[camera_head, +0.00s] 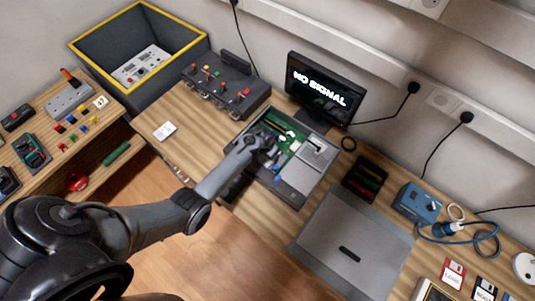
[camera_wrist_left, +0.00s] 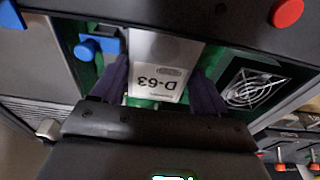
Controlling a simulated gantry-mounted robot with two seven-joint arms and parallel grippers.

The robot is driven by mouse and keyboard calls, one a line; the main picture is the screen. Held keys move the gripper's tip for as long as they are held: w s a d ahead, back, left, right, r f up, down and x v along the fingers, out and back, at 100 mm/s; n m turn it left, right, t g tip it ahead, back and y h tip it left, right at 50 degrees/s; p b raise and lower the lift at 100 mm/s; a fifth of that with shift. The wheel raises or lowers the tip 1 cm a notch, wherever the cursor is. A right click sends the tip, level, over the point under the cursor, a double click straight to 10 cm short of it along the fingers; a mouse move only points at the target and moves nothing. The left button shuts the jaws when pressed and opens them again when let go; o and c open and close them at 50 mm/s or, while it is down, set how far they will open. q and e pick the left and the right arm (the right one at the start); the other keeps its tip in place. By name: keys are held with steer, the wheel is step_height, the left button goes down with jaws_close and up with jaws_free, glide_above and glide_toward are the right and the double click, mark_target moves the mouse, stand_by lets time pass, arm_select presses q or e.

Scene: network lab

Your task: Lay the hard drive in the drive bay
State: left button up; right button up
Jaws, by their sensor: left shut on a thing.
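The hard drive (camera_wrist_left: 165,48) is a silver block with a white label reading D-63, upside down in the left wrist view. My left gripper (camera_wrist_left: 162,78) is shut on it, with one dark finger at each side. In the head view my left gripper (camera_head: 266,148) is over the open computer case (camera_head: 236,186), where the arm and hand hide the drive. The case holds a green board (camera_head: 283,130) and grey metal boxes (camera_head: 305,172). I cannot tell the drive bay apart, or whether the drive touches the case. My right gripper is not in view.
A monitor (camera_head: 322,92) stands behind the case, and a device with red knobs (camera_head: 226,86) behind left. A grey panel (camera_head: 352,248) lies to the right, near a dark tray (camera_head: 365,178) and a blue box (camera_head: 416,203). A fan (camera_wrist_left: 250,90) shows inside the case.

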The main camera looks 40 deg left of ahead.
arm_select(q)
steer(key=o, duration=1.3)
steer(key=shift+r, duration=0.1)
step_height(320, 180, up, 8)
steer(key=p, duration=0.8)
steer(key=shift+s, duration=0.1)
